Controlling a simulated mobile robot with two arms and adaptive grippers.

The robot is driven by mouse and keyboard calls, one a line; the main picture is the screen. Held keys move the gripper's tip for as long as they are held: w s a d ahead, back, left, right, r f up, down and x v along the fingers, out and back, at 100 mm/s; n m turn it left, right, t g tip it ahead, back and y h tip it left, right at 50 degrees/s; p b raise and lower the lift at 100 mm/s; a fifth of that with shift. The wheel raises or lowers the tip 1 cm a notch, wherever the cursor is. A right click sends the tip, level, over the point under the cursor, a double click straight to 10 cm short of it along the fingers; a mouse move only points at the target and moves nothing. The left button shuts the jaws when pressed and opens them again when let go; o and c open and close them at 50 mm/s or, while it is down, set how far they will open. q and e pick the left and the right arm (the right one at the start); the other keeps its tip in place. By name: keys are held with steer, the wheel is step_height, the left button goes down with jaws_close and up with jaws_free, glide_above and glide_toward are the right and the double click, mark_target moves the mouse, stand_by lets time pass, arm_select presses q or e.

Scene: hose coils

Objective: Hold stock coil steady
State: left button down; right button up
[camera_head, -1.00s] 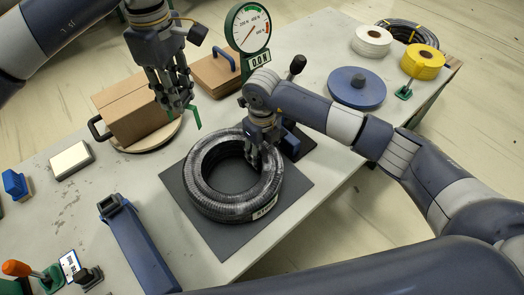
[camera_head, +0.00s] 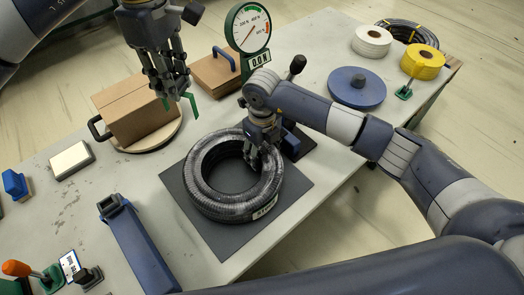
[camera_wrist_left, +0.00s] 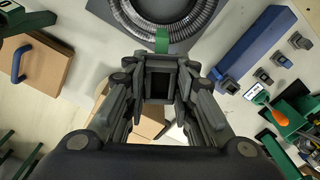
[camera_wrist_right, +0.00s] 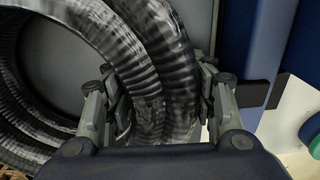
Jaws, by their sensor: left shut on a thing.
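The stock coil (camera_head: 205,201), a black ribbed hose ring with a white label, lies flat on a dark square mat (camera_head: 225,243). My right gripper (camera_head: 255,158) is at its far right side. In the right wrist view its fingers (camera_wrist_right: 165,112) straddle the coil's wall (camera_wrist_right: 150,75), one inside the ring and one outside, close against it. My left gripper (camera_head: 175,93) is in the air behind and left of the coil, shut on a small green piece (camera_head: 193,104). The green piece also shows in the left wrist view (camera_wrist_left: 162,41), with the coil's edge beyond it.
A cardboard box (camera_head: 138,107) on a round board stands behind left. A dial gauge (camera_head: 249,27) stands at the back. A blue disc (camera_head: 357,87), white and yellow rolls (camera_head: 422,63) and another coil (camera_head: 408,28) are at the right. A blue bar-shaped tool (camera_head: 138,245) lies front left.

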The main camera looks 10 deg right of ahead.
steer(key=shift+o, duration=0.3)
step_height(320, 180, up, 12)
steer(key=shift+r, duration=0.1)
stand_by(0.4)
